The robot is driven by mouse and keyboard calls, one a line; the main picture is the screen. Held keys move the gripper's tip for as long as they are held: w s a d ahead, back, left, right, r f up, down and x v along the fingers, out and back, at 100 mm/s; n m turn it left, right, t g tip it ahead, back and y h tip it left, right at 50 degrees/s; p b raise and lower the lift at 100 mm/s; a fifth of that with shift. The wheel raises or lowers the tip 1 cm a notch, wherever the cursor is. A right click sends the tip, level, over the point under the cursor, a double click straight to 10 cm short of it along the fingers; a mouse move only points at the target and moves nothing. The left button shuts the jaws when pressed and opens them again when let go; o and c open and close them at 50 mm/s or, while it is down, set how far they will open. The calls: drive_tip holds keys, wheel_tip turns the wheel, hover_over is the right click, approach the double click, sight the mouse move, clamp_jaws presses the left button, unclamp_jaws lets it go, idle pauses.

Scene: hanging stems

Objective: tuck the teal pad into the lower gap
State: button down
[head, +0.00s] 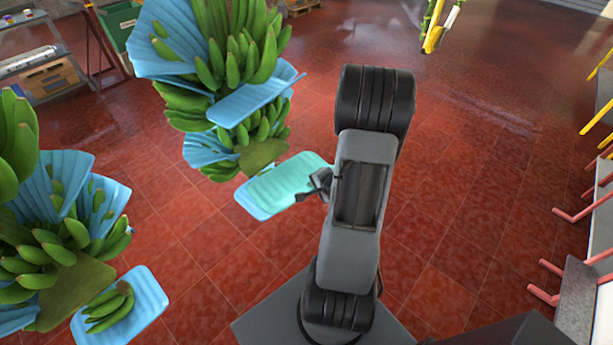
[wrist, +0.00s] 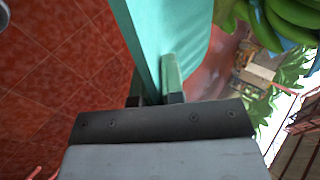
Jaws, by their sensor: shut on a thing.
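The teal pad (head: 285,183) is a ribbed slab to the right of the lower end of the middle banana stem. A lighter blue edge shows along its lower left. My gripper (head: 322,185) is shut on its right end. In the wrist view the teal pad (wrist: 178,35) stands up between the fingers of my gripper (wrist: 155,92). The middle banana stem (head: 245,60) hangs with several green hands and blue pads (head: 255,100) between them. Its lower gap is not clearly visible; leaves of blue and fruit cover it.
A second banana stem (head: 60,230) with blue pads hangs at the left, with a blue pad under loose-looking bananas (head: 110,308) at its bottom. A rack with pink pegs (head: 570,215) stands at the right. A shelf (head: 40,70) is at the far left. Red tiled floor is open between.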

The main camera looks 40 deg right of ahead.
drive_tip(key=shift+w+d, duration=0.15)
drive_tip(key=shift+w, duration=0.15)
drive_tip(key=shift+w+a+f+b, duration=0.1)
drive_tip(key=shift+w+a+b, duration=0.1)
drive_tip(key=shift+w+b, duration=0.45)
drive_tip(key=shift+w+a+b, duration=0.2)
drive_tip(key=shift+w, duration=0.7)
drive_tip(key=shift+w+a+f+b, duration=0.15)
drive_tip(key=shift+w+b, duration=0.25)
drive_tip(key=shift+w, duration=0.6)
drive_tip(key=shift+w+a+r+b, duration=0.15)
drive_tip(key=shift+w+b, duration=0.3)
drive_tip(key=shift+w, duration=0.55)
drive_tip(key=shift+w+a+f+b, duration=0.15)
drive_tip(key=shift+w+b, duration=0.25)
drive_tip(key=shift+w, duration=0.6)
drive_tip(key=shift+w+a, duration=0.1)
drive_tip(key=shift+w, duration=0.25)
drive_tip(key=w+a+p, duration=0.1)
drive_tip(key=w+p, duration=0.4)
drive_tip(key=w, duration=0.4)
drive_tip(key=shift+a, duration=0.3)
drive_tip(key=shift+f, duration=0.35)
drive_tip(key=c, duration=1.3)
unclamp_jaws()
drive_tip(key=shift+w, duration=0.1)
drive_tip(key=shift+c, duration=0.2)
drive_tip(key=shift+o, duration=1.1)
